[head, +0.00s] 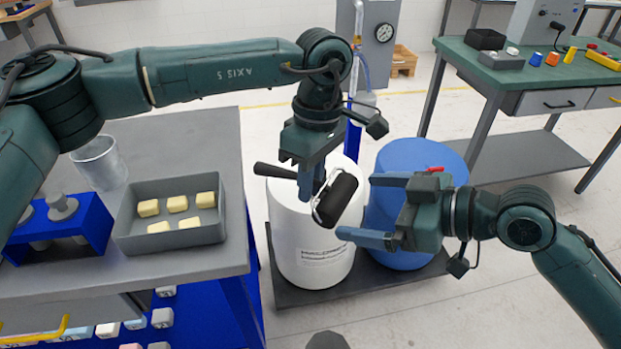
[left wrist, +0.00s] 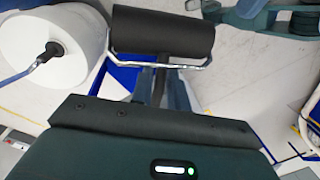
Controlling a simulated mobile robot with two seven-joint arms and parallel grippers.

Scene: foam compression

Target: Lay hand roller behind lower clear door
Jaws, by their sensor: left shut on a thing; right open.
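The hand roller (head: 337,200) has a black cylinder on a bent metal frame and a dark handle. My left gripper (head: 309,190) points down and is shut on it, holding it in front of the white drum in the head view. In the left wrist view the roller (left wrist: 162,32) lies crosswise beyond the fingertips (left wrist: 162,85). My right gripper (head: 356,207) is open and empty, its fingers pointing left, just right of the roller. I see no lower clear door in either view.
A white drum (head: 310,255) and a blue drum (head: 425,158) stand on a dark platform (head: 315,294). A grey bench (head: 205,115) at left carries a tray (head: 125,218) with several yellow blocks and a blue rack (head: 85,218). A green-topped table (head: 520,85) stands back right.

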